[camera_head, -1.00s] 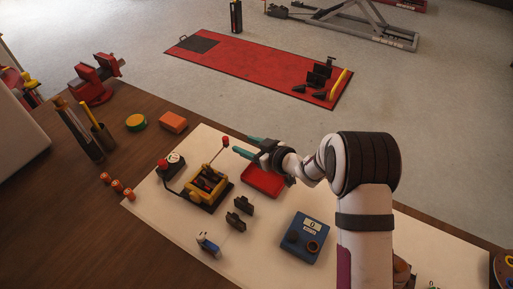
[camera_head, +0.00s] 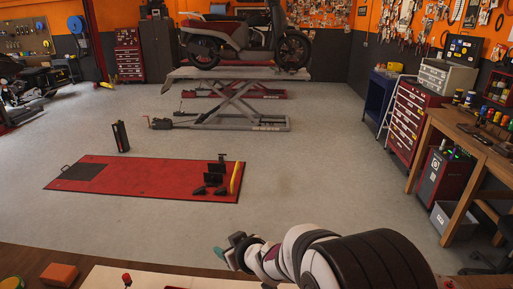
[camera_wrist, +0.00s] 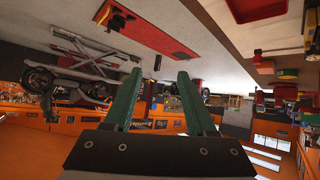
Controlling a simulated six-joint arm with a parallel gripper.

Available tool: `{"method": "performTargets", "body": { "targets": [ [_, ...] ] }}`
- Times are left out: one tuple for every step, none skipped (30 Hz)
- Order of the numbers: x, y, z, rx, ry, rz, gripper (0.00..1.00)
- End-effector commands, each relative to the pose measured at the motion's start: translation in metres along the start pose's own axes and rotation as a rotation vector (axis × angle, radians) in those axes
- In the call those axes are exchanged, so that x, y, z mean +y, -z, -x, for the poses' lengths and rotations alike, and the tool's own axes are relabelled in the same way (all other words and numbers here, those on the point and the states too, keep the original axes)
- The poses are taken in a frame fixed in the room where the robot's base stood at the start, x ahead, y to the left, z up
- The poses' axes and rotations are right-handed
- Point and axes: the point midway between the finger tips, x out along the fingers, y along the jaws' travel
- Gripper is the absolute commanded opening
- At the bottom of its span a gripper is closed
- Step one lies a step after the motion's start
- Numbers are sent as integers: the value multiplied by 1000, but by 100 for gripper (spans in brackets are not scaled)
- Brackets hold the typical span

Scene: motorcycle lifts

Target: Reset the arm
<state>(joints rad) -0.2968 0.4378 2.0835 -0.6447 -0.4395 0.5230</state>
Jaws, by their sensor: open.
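My gripper (camera_head: 222,252) is at the lower middle of the head view, over the far edge of the bench, with my arm reaching in from the bottom right. In the wrist view my gripper (camera_wrist: 160,82) shows two green fingers spread apart with nothing between them. The wrist view is upside down, with the floor at the top and the orange wall below. The white mat (camera_head: 140,279) on the bench shows only as a strip at the bottom of the head view. Most things on it are out of frame.
An orange block (camera_head: 60,274) and a round green-and-yellow piece (camera_head: 12,283) lie at the bench's left. A scooter (camera_head: 245,38) stands on a raised lift (camera_head: 235,100). A wooden workbench (camera_head: 470,150) stands at right.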

Motion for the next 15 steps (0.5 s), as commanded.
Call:
{"method": "performTargets", "body": {
  "targets": [
    [36,-10,38,-79,-135,-94,56],
    [52,-22,63,-141,-210,-163,56],
    [68,-42,98,-227,-297,-262,56],
    [74,-59,125,-292,-351,-342,56],
    [75,-76,152,-358,-395,-426,56],
    [68,-100,188,-444,-437,-540,56],
    [58,-116,212,-505,-454,-626,56],
    [45,-131,234,-563,-462,-710,56],
    [24,-148,259,-633,-457,-815,56],
    [7,-158,275,-678,-445,-886,56],
    [-9,-166,288,-719,-429,-951,56],
    [-29,-173,302,-763,-403,-1025,56],
    [-43,-177,310,-790,-382,-1073,56],
    [-54,-180,317,-812,-363,-1109,56],
    [-67,-182,323,-835,-341,-1150,56]
  ]
}}
